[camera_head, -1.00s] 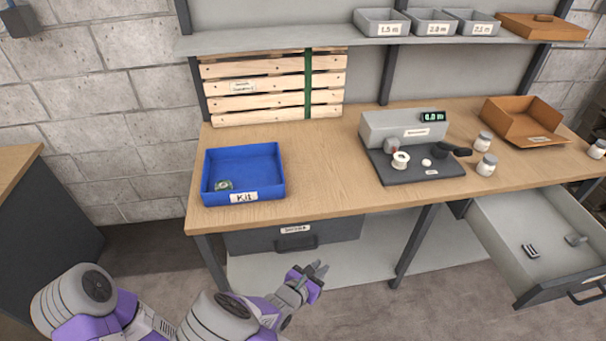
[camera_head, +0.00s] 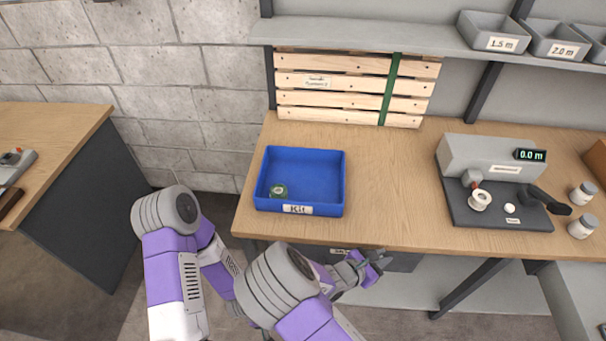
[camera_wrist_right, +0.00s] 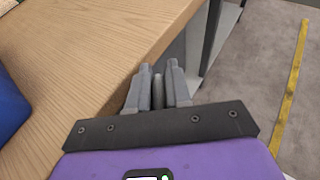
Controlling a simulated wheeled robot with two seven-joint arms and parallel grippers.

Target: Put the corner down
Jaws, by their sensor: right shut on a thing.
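My right gripper (camera_head: 372,266) is in front of the workbench's front edge, below and to the right of the blue kit tray (camera_head: 338,193). In the right wrist view the right gripper (camera_wrist_right: 158,88) is shut on a narrow grey piece, taken to be the corner (camera_wrist_right: 157,92). Only a slim part of the corner shows between the fingers, so its full shape is hidden. The bench edge is just left of the fingers in that view. My left gripper is out of view.
The wooden bench top (camera_head: 395,190) is clear between the kit tray and the grey measuring device (camera_head: 485,165). A slatted wooden pallet panel (camera_head: 340,85) stands behind the tray. White jars (camera_head: 582,194) stand at the right. Another table (camera_head: 50,130) is at the left.

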